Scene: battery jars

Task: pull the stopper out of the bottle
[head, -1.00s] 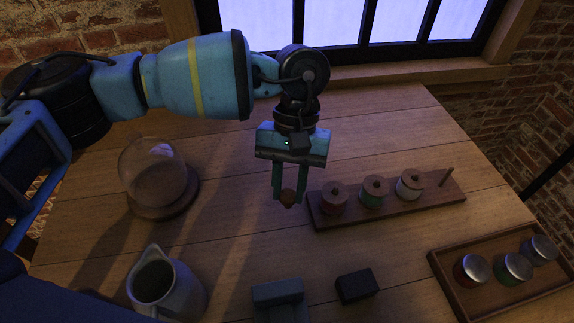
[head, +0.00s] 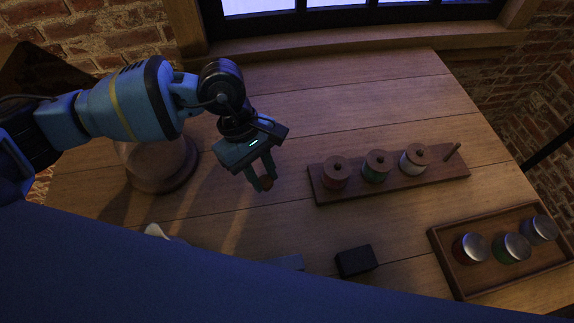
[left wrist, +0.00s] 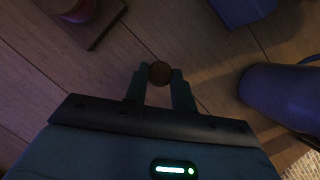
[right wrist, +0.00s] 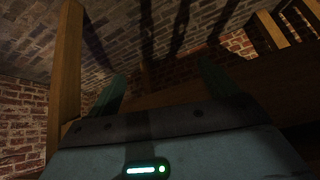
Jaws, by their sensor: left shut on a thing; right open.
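My left gripper (head: 263,181) is shut on a small round brown stopper (head: 267,184), held in the air over the table. In the left wrist view the stopper (left wrist: 160,73) sits between the two fingertips of the left gripper (left wrist: 160,80). I see no bottle under or around it; only table planks show near it. My right gripper (right wrist: 163,80) is open and empty in the right wrist view, facing brick wall and wooden beams. It does not show in the head view.
A tray (head: 462,287) of metal-lidded jars lies at the right. A dark block (head: 355,260) lies in front. A jug (left wrist: 285,97) shows in the left wrist view.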

